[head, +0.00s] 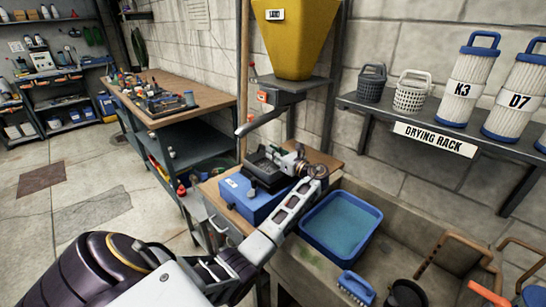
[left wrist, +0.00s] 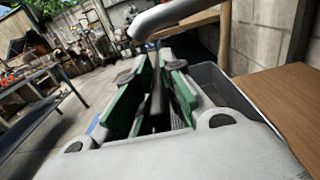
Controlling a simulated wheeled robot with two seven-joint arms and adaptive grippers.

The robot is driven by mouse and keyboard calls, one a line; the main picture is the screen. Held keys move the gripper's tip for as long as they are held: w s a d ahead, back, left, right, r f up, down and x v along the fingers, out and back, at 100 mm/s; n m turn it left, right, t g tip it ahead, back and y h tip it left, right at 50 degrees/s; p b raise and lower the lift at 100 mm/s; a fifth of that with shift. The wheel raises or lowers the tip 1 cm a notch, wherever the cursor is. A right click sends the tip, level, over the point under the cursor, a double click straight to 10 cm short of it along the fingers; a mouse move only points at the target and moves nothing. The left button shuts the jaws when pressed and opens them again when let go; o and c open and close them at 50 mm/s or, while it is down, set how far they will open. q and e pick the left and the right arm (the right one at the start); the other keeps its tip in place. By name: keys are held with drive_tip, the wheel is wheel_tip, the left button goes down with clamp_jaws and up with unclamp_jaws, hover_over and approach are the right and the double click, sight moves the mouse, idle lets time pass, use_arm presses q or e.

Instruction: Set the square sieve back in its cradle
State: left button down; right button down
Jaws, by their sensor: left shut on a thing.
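The dark square sieve (head: 257,171) is at the top of a blue box-shaped base (head: 240,200) in the head view. My left gripper (head: 285,161) reaches in from the right side of the sieve. In the left wrist view, the green-padded fingers of my left gripper (left wrist: 155,98) are shut on a dark bar-like handle. The grey wall of the sieve (left wrist: 234,84) shows behind and right of the fingers, with a bit of mesh between them. The cradle is mostly hidden by the sieve and gripper; I cannot tell whether the sieve is fully seated. My right gripper is out of view.
A metal spout (head: 262,122) under a yellow hopper (head: 295,38) hangs just above the sieve and is close in the left wrist view. A blue tub (head: 374,216) stands to the right, near a blue brush (head: 355,288). The drying rack (head: 480,142) is at right.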

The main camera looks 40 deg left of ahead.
use_arm(q)
drive_tip(key=shift+f, duration=0.45)
drive_tip(key=c, duration=1.7)
unclamp_jaws()
drive_tip(key=shift+f, duration=0.1)
drive_tip(key=shift+o, duration=0.9)
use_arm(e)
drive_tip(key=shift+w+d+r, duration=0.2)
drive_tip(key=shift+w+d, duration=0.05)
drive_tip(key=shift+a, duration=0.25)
